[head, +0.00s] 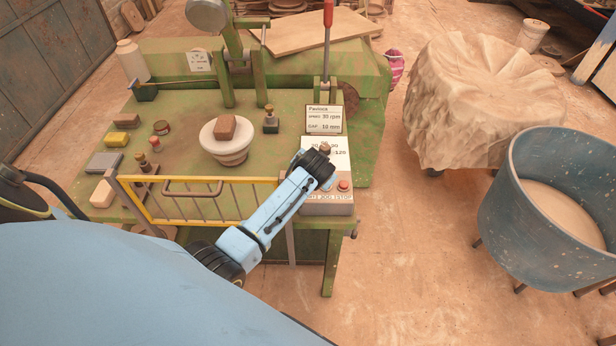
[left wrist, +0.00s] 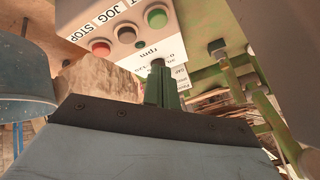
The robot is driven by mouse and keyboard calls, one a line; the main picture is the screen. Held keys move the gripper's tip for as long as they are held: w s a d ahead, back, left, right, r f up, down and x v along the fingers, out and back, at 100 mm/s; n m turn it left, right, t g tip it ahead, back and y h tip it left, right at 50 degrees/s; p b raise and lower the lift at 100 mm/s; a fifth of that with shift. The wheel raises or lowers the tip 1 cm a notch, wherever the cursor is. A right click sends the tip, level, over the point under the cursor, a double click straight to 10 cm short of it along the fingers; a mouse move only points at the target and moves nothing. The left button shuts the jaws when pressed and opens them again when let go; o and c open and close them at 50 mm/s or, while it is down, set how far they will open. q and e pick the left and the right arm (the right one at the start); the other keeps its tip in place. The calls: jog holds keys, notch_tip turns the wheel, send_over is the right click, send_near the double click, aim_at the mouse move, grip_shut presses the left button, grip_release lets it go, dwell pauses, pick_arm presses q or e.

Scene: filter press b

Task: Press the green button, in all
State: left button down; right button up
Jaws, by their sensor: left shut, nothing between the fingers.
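The green button (left wrist: 157,18) is in the left wrist view at the top, on a pale control box (head: 327,208). In the head view the red button (head: 343,184) shows, but my left arm hides the green one. My left gripper (left wrist: 162,82) is shut and empty. Its tips are near the rpm lettering, to the side of the green button in the picture; I cannot tell whether they touch the panel. My right gripper is not in view.
A yellow guard rail (head: 195,180) stands left of the box. A white bowl with a brown block (head: 225,127) sits on the green bench behind it. A red-handled lever (head: 327,30) rises behind the box. A blue tub (head: 500,215) and a draped heap (head: 480,100) are right.

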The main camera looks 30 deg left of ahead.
pick_arm(q)
jog(key=shift+y, duration=0.7)
jog(key=r, duration=0.1)
jog(key=a+r, duration=0.2)
jog(key=shift+w+a+r, duration=0.15)
jog(key=shift+w+r, duration=0.1)
jog(key=shift+w, duration=0.1)
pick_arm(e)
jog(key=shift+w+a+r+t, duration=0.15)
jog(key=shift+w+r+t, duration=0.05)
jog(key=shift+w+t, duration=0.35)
pick_arm(q)
jog(key=shift+f, duration=0.15)
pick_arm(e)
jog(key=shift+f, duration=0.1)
pick_arm(q)
notch_tip(320, 180, down, 8)
jog(key=b, duration=0.7)
jog(key=shift+r+b, duration=0.25)
jog(key=shift+b, duration=0.15)
jog(key=shift+f+b, duration=0.35)
jog(key=shift+f, duration=0.2)
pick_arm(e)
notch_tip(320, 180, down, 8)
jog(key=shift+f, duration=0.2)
pick_arm(q)
jog(key=shift+f, duration=0.1)
jog(key=shift+f, duration=0.3)
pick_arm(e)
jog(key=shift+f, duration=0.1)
